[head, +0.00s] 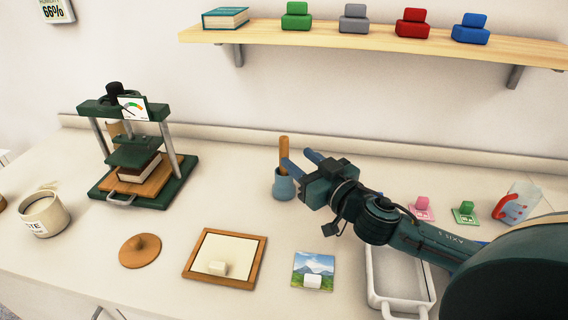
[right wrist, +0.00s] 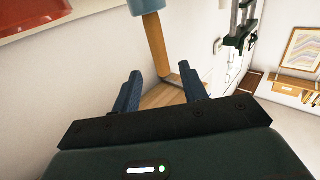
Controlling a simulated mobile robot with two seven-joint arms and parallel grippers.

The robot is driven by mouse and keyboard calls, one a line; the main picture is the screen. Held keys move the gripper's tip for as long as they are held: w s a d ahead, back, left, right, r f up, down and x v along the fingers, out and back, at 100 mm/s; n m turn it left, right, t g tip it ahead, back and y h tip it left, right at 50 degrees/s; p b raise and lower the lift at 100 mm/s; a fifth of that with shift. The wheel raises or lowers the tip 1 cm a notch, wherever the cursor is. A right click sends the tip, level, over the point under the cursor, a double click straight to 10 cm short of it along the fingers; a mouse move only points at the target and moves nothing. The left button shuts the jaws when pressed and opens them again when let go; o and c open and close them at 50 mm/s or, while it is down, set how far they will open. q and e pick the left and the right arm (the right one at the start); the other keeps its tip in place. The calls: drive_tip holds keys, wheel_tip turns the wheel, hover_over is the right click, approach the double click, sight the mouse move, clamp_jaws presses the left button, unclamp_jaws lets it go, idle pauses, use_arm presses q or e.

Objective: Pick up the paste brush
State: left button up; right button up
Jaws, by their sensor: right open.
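The paste brush (head: 284,146) stands handle up in a small blue cup (head: 283,187) on the counter; its lower end is hidden in the cup. My right gripper (head: 301,161) is open and empty, its fingers pointing at the upright wooden handle from the right. In the right wrist view the brush handle (right wrist: 155,43) and the blue cup (right wrist: 147,5) appear inverted. There the handle's end shows between the fingertips of the right gripper (right wrist: 161,76); how deep it sits between them I cannot tell. My left gripper is not in view.
A green press (head: 141,155) and a paste pot (head: 45,213) stand at left. A round wooden lid (head: 140,250), a framed panel (head: 225,257), a landscape print (head: 314,270) and a white tray (head: 398,278) lie in front. A shelf (head: 335,39) hangs above.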

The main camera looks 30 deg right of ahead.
sight(287, 146)
drive_tip(key=shift+w+a, duration=0.1)
drive_tip(key=shift+w, duration=0.45)
drive_tip(key=shift+w+a+r+p, duration=0.15)
drive_tip(key=shift+w+p, duration=0.1)
drive_tip(key=shift+w, duration=0.4)
drive_tip(key=shift+w+a+r+p, duration=0.1)
drive_tip(key=shift+w+r+p, duration=0.15)
drive_tip(key=shift+w, duration=0.35)
drive_tip(key=shift+w+a+r+p, duration=0.1)
drive_tip(key=shift+w+p, duration=0.2)
drive_tip(key=shift+w, duration=0.35)
drive_tip(key=shift+w+f, duration=0.1)
drive_tip(key=shift+w, duration=0.6)
drive_tip(key=shift+c, duration=0.5)
clamp_jaws()
